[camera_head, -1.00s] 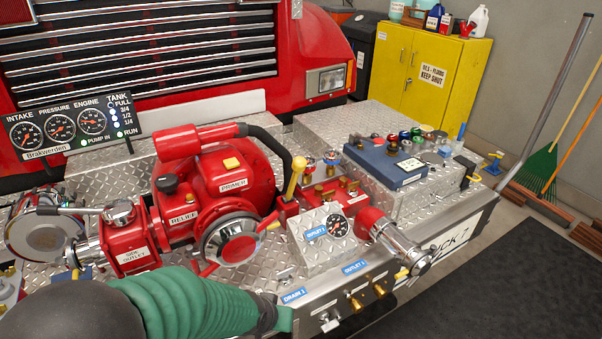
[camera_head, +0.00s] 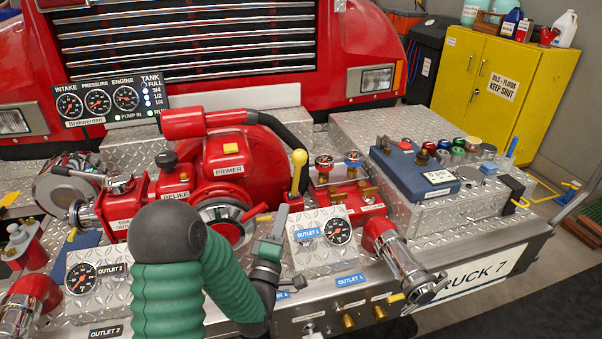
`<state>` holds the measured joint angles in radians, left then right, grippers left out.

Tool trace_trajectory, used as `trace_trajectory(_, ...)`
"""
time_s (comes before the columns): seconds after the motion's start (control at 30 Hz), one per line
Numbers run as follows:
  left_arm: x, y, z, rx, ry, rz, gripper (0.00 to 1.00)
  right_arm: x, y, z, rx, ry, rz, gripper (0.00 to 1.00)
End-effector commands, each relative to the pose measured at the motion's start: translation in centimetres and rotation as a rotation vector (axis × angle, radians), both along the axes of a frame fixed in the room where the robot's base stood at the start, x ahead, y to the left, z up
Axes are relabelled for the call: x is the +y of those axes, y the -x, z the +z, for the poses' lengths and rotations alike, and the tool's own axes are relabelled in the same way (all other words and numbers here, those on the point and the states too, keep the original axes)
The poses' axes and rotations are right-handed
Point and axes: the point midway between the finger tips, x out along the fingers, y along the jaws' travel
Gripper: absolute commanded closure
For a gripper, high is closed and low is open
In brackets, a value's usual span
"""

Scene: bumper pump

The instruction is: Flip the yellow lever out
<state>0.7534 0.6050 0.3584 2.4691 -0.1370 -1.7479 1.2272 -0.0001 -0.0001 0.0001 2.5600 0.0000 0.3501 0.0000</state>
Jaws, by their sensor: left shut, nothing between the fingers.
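The yellow lever (camera_head: 298,172) has a round yellow knob on top. It stands nearly upright beside the red pump (camera_head: 240,165), behind the outlet 1 gauge box (camera_head: 320,240). My left arm, in a green sleeve, comes in from the bottom. My left gripper (camera_head: 280,221) is shut and empty, its tips pointing up. In the picture it is just below the lever and left of the gauge box, apart from the knob. The sleeve and gripper hide part of the pump's front. My right gripper is not in view.
The outlet 1 nozzle (camera_head: 398,262) juts forward on the right, with a small yellow handle. A blue box (camera_head: 415,170) stands on the raised deck behind it. The outlet 2 gauge (camera_head: 81,279) is at lower left. A black hose (camera_head: 285,140) arches behind the lever.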

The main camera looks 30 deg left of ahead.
Motion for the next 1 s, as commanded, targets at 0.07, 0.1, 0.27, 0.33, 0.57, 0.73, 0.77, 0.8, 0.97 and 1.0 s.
trace_trajectory(0.07, -0.1, -0.1, 0.0, 0.001, -0.001, -0.001, 1.00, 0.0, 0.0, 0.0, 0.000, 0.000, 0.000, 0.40)
trace_trajectory(0.1, -0.1, -0.2, 0.0, 0.002, -0.002, -0.001, 1.00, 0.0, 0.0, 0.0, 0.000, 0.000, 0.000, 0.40)
trace_trajectory(0.27, 0.3, -1.4, 0.5, 0.001, -0.004, -0.001, 1.00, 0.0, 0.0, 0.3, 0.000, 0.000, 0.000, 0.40)
trace_trajectory(0.33, 0.8, -2.4, 0.9, 0.000, -0.004, -0.001, 1.00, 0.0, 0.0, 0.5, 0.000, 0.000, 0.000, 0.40)
trace_trajectory(0.57, 2.5, -6.9, 2.4, -0.001, -0.004, 0.000, 1.00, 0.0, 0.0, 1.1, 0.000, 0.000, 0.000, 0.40)
trace_trajectory(0.73, 3.7, -10.1, 3.4, 0.001, -0.003, 0.000, 1.00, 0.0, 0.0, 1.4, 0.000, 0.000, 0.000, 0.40)
trace_trajectory(0.77, 3.9, -10.5, 3.5, 0.002, -0.003, -0.001, 1.00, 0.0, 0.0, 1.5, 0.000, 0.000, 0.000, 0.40)
trace_trajectory(0.8, 4.1, -11.1, 3.7, 0.002, -0.002, 0.000, 1.00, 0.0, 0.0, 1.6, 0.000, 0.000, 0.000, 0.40)
trace_trajectory(0.97, 4.6, -12.4, 4.0, 0.003, -0.001, -0.001, 1.00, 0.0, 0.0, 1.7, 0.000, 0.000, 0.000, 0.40)
trace_trajectory(1.0, 4.7, -12.5, 4.0, 0.004, -0.001, -0.001, 1.00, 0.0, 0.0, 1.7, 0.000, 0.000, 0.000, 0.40)
